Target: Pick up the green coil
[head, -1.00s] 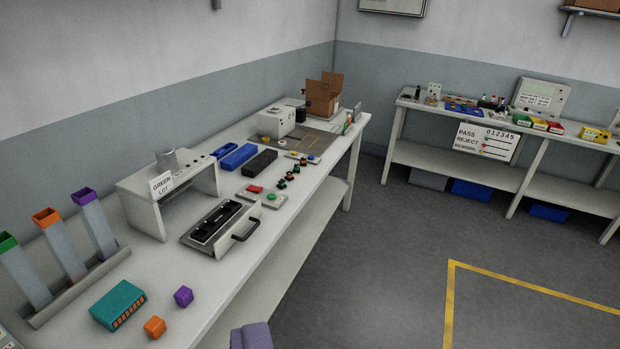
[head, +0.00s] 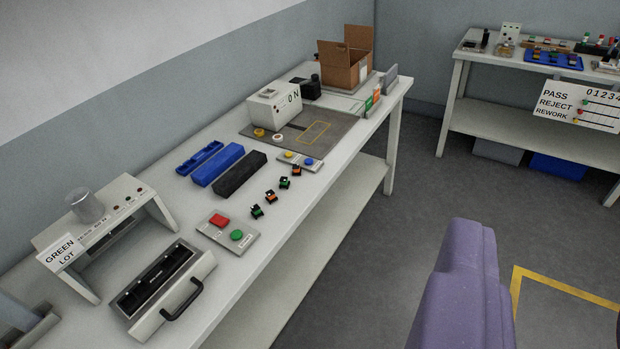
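Several small black parts with green or orange tops stand in a slanting row near the table's front edge. The nearest has a green top, so I take it as the green coil (head: 257,211). A second green-topped part (head: 284,183) stands farther along, between orange-topped ones (head: 270,196) (head: 296,170). They are too small to make out any winding. A purple part of my arm rises at the lower right, over the floor and apart from the table. No fingertips can be made out, and nothing is seen held. All the small parts stand free on the table.
A plate with red and green buttons (head: 228,232) lies just nearer than the row. Blue (head: 215,165) and black (head: 240,175) blocks lie behind it. A handled fixture (head: 165,290) and a grey gantry (head: 110,225) stand at left. A cardboard box (head: 345,65) is at the far end.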

